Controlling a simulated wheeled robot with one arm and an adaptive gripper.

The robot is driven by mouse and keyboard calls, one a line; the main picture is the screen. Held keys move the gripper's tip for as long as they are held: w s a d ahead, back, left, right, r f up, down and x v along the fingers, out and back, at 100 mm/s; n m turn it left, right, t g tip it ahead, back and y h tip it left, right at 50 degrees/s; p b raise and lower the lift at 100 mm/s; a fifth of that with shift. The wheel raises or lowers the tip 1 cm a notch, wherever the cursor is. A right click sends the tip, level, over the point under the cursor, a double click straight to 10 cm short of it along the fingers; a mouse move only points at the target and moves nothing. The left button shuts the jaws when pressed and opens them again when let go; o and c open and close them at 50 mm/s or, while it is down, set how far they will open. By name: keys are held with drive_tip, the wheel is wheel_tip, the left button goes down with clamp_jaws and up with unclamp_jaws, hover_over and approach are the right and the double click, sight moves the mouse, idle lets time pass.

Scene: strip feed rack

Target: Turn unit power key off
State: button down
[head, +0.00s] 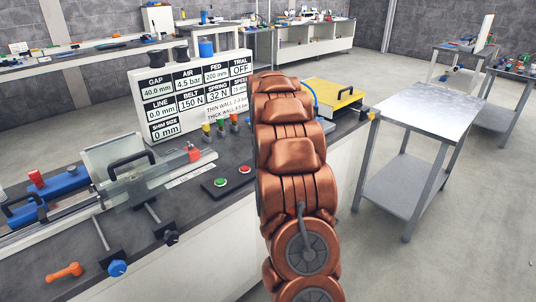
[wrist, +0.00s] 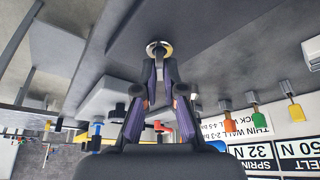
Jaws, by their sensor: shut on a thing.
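In the wrist view, my gripper (wrist: 160,58) has its two dark fingers closed together at a small round metal key switch (wrist: 160,45) on a dark grey surface. The fingertips cover most of the key, so its angle cannot be read. In the head view, my copper-coloured arm stands in front of that spot, and neither the key nor my gripper shows there.
A white display board (head: 205,95) stands on the bench, its TRIAL field reading OFF. A button box (head: 228,182) with green and red buttons lies left of my arm. A clamp fixture with a black handle (head: 131,165) is further left. A steel table (head: 430,108) stands right.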

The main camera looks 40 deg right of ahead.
drive_tip(key=m+b, duration=0.1)
drive_tip(key=m+g+b, duration=0.1)
drive_tip(key=m, duration=0.1)
drive_tip(key=m+b, duration=0.1)
drive_tip(key=shift+w+f+m+g+h+b, duration=0.1)
drive_tip(key=shift+f+m+g+h+b, duration=0.2)
drive_tip(key=shift+h+b, duration=0.1)
drive_tip(key=shift+r+m+g+b, duration=0.2)
drive_tip(key=shift+m+g+b, duration=0.7)
drive_tip(key=shift+m, duration=0.7)
drive_tip(key=shift+m+b, duration=0.3)
drive_tip(key=c, duration=1.3)
unclamp_jaws()
drive_tip(key=shift+a+r, duration=0.1)
drive_tip(key=shift+r, duration=0.1)
drive_tip(key=v, duration=0.7)
drive_tip(key=shift+a+r, duration=0.1)
